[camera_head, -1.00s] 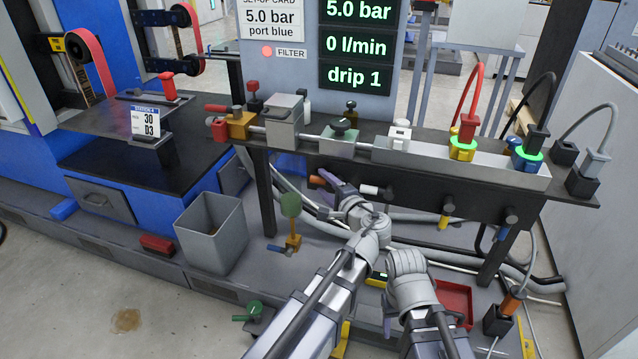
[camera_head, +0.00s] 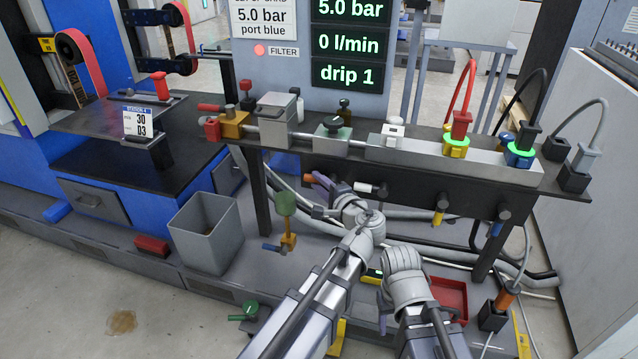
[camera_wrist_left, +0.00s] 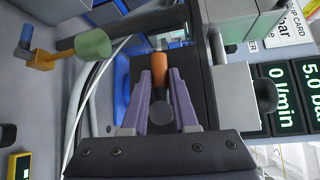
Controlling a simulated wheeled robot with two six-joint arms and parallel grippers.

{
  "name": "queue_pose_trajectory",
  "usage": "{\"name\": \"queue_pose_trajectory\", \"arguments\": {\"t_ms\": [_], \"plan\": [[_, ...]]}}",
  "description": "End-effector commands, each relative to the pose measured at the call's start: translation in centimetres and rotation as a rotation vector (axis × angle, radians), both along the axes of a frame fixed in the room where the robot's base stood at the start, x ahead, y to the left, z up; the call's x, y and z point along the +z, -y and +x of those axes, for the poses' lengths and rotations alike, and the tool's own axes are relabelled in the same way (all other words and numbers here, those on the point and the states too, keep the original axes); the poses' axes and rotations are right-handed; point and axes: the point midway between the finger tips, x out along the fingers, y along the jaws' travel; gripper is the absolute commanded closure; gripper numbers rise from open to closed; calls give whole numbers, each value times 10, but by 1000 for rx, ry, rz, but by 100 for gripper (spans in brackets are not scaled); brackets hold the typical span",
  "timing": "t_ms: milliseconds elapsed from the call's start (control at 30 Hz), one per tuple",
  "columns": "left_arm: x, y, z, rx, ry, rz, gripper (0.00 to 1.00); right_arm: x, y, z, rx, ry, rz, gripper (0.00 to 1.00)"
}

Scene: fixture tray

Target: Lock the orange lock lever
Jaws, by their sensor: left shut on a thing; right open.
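The orange lock lever (camera_head: 308,178) sits under the front edge of the dark bench, left of the middle in the head view. In the left wrist view its orange end (camera_wrist_left: 160,66) stands out between the purple fingertips, with a dark round part nearer the palm. My left gripper (camera_head: 324,184) is shut on the lever; it also shows in the left wrist view (camera_wrist_left: 160,84). The lever's mounting is largely hidden by the fingers. My right gripper (camera_head: 384,312) is open, low in front of the bench, mostly hidden behind its own wrist.
A pin with a white end (camera_head: 364,188) projects beside the left gripper. A red tray (camera_head: 450,296) lies right of my right wrist. Hoses run behind both arms.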

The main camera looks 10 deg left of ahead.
Motion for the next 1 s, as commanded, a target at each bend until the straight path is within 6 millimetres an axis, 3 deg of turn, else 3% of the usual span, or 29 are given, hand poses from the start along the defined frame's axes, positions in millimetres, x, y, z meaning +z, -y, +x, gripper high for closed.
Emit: {"name": "queue_pose_trajectory", "arguments": {"t_ms": [767, 1000], "plan": [[0, 0, 0, 0, -1, -1, 100, 0, 0, 0, 0, 0, 0, 43], [1, 0, 0, 0, -2, -46, 100, 8, 0, 0, -1, 0, -1, 43]]}}
